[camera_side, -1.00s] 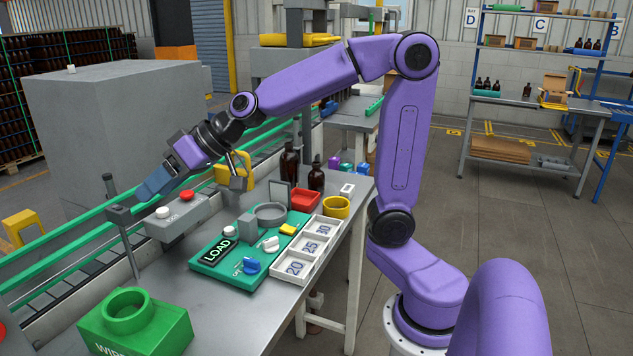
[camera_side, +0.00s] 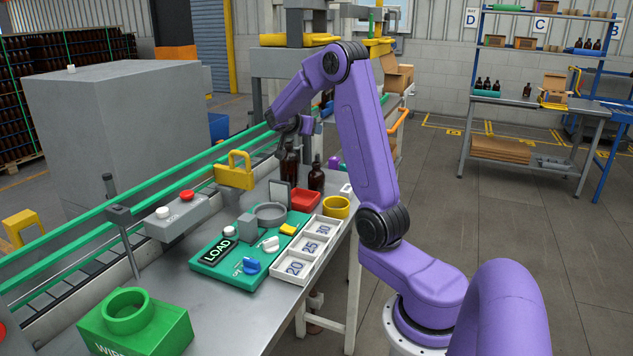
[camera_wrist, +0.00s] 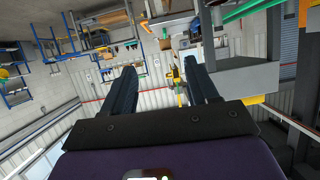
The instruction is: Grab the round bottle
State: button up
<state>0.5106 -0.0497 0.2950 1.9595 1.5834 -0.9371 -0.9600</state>
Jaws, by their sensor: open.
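Two dark amber bottles stand upright at the back of the steel table in the side view: a taller one (camera_side: 290,166) on the left and a shorter one (camera_side: 316,178) on the right. I cannot tell from their outlines which is the round one. My gripper's fingers (camera_wrist: 161,75) are spread apart with nothing between them in the wrist view. No bottle on the table shows in the wrist view, which looks out across the room, tilted.
A red tray (camera_side: 305,200), a yellow ring (camera_side: 336,207) and a grey ring (camera_side: 271,215) are close to the bottles. A yellow handled block (camera_side: 234,172) is left of them. The green conveyor rail (camera_side: 175,178) runs behind. A green block (camera_side: 135,328) stands at the front.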

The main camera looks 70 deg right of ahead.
jog(key=s+d+g, duration=0.1)
jog(key=s+g, duration=0.1)
send_over(315, 167)
jog(key=shift+m, duration=0.4)
notch_tip(315, 167, down, 5)
jog(key=shift+d+r, duration=0.1)
jog(key=shift+d, duration=0.05)
jog(key=shift+f, duration=2.25)
notch_tip(315, 167, down, 3)
jog(key=shift+f, duration=0.15)
jog(key=shift+x, duration=1.05)
jog(key=shift+w+d+f, duration=0.1)
jog(key=shift+d, duration=0.3)
jog(key=c, duration=1.1)
